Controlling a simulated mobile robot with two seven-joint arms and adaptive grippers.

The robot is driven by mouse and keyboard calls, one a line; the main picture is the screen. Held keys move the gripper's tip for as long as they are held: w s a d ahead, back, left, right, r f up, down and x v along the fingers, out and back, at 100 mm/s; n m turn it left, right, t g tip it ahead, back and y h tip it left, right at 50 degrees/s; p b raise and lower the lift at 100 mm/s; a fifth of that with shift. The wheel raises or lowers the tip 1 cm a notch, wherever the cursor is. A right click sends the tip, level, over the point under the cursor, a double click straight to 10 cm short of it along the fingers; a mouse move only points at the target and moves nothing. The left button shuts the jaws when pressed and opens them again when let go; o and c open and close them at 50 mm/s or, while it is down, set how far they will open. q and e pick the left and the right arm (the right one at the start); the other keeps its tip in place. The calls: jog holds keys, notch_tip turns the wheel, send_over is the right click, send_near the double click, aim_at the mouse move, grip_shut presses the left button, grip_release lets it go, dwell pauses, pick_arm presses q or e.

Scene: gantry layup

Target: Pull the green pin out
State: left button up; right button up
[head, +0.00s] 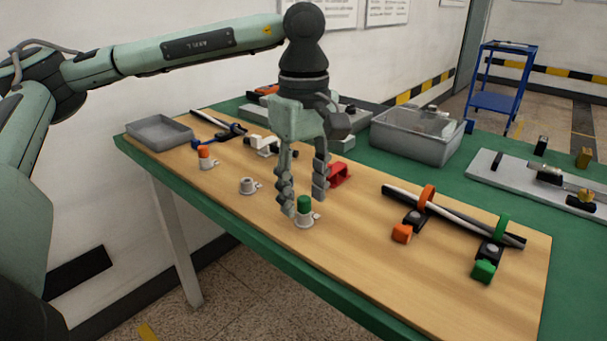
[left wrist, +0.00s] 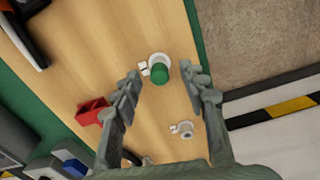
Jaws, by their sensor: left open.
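The green pin (head: 304,203) stands upright in a white socket (head: 304,221) near the front edge of the wooden board. In the left wrist view the green pin (left wrist: 159,73) shows from above, ahead of and between the fingertips. My left gripper (head: 305,203) points down over it, open, with its fingers to either side in the head view. Contact with the pin cannot be told. In the left wrist view the open fingers (left wrist: 160,78) frame the pin and its socket. My right gripper is not in view.
An empty white socket (head: 248,186) and one with an orange pin (head: 204,153) stand to the left. A red bracket (head: 338,173) sits just behind my gripper. A rod with orange and green rings (head: 460,216) lies to the right.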

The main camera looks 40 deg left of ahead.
pick_arm(q)
jog(key=shift+f, duration=0.1)
grip_shut()
dwell(0.5)
